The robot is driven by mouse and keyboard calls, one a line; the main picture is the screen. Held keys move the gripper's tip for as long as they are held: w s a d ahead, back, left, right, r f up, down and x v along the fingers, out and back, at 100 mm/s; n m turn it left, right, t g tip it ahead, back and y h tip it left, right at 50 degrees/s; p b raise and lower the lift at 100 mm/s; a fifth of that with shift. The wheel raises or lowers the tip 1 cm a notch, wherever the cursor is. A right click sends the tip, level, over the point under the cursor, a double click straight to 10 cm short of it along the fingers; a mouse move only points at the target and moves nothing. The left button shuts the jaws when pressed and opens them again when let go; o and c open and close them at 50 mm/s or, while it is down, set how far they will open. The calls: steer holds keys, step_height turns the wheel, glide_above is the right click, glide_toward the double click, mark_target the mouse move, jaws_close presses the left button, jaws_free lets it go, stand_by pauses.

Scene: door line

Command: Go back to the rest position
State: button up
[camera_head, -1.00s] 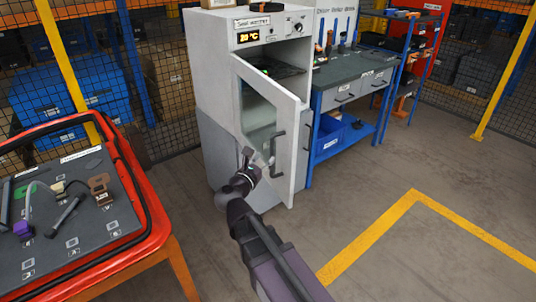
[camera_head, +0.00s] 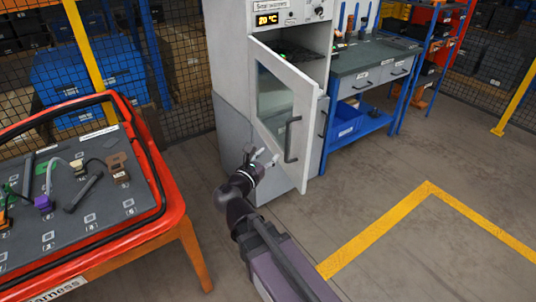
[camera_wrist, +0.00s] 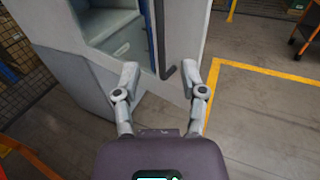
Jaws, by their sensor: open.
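My gripper (camera_head: 262,158) is at the end of my arm, low in front of the grey oven cabinet. In the wrist view my gripper (camera_wrist: 166,85) has its two fingers spread apart with nothing between them. The oven door (camera_head: 288,110) stands ajar, and its dark handle (camera_head: 292,139) is to the right of and above my gripper. In the wrist view the door handle (camera_wrist: 189,76) shows beyond the fingers, near the right one. I cannot tell from these views how far the fingers are from the door.
A red-rimmed board (camera_head: 163,185) with several connectors and cables stands at the left. A yellow line (camera_head: 380,229) marks open floor at the right. Mesh fencing stands behind.

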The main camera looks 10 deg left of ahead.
steer(key=shift+w, duration=0.1)
steer(key=w+a+r+n+t+y, duration=0.25)
steer(key=w+n+y, duration=0.35)
steer(key=n+y, duration=0.7)
step_height(320, 180, down, 7)
steer(key=d+n+g+y, duration=0.25)
steer(key=n+g, duration=0.35)
steer(key=n, duration=1.1)
steer(key=s+d+f+n+g+h, duration=0.3)
steer(key=s+d+f+n+g, duration=0.15)
steer(key=d+f, duration=0.35)
steer(key=s+d+f+n+g+h, duration=0.3)
steer(key=s+d+f+n+g, duration=0.15)
steer(key=d, duration=0.55)
steer(key=s+d+f+n+g+h, duration=0.2)
steer(key=s+d+g, duration=0.25)
steer(key=d, duration=0.25)
step_height(320, 180, up, 13)
steer(key=p, duration=1.2)
steer(key=shift+s+t, duration=0.3)
steer(key=shift+s, duration=0.1)
